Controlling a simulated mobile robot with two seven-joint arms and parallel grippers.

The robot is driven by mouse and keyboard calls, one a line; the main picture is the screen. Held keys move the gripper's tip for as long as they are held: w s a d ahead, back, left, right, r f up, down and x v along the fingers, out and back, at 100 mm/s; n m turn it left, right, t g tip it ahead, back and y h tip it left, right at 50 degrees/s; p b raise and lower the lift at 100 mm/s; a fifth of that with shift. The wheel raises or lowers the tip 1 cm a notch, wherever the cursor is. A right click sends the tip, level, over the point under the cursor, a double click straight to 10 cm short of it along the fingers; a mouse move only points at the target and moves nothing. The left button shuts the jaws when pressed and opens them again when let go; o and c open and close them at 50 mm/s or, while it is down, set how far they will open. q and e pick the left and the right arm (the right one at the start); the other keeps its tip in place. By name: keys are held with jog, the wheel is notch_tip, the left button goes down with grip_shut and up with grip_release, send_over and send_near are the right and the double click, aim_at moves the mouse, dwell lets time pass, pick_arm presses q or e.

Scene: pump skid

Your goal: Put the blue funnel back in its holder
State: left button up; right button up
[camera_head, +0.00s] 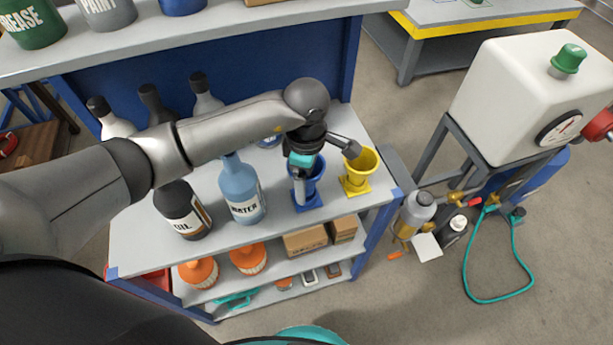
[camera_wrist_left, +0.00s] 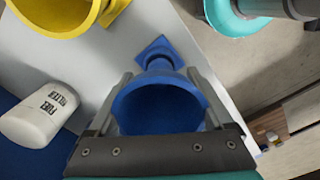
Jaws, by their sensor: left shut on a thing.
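The blue funnel (camera_head: 318,172) is upright over the front right part of the shelf unit's top. My left gripper (camera_head: 302,182) is shut on it from above; in the left wrist view the fingers of the gripper (camera_wrist_left: 155,92) lie on either side of the funnel (camera_wrist_left: 152,106). A blue square base, the holder (camera_head: 309,207), stands directly below the funnel. It also shows beyond the funnel in the left wrist view (camera_wrist_left: 154,48). The spout and holder overlap, so I cannot tell how deep the spout sits. My right gripper is not in view.
A yellow funnel (camera_head: 361,162) on a yellow base stands close to the right. A blue water bottle (camera_head: 240,190) and a dark oil bottle (camera_head: 184,210) stand to the left. The shelf's right edge is near; a white tank (camera_head: 520,95) stands beyond it.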

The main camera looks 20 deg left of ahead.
pick_arm(q)
jog(key=shift+f+b, duration=1.25)
jog(key=shift+f, duration=0.2)
jog(key=o, duration=1.5)
notch_tip(320, 180, up, 15)
jog(key=shift+r+p, duration=0.15)
jog(key=shift+p, duration=0.75)
jog(key=shift+s, duration=0.1)
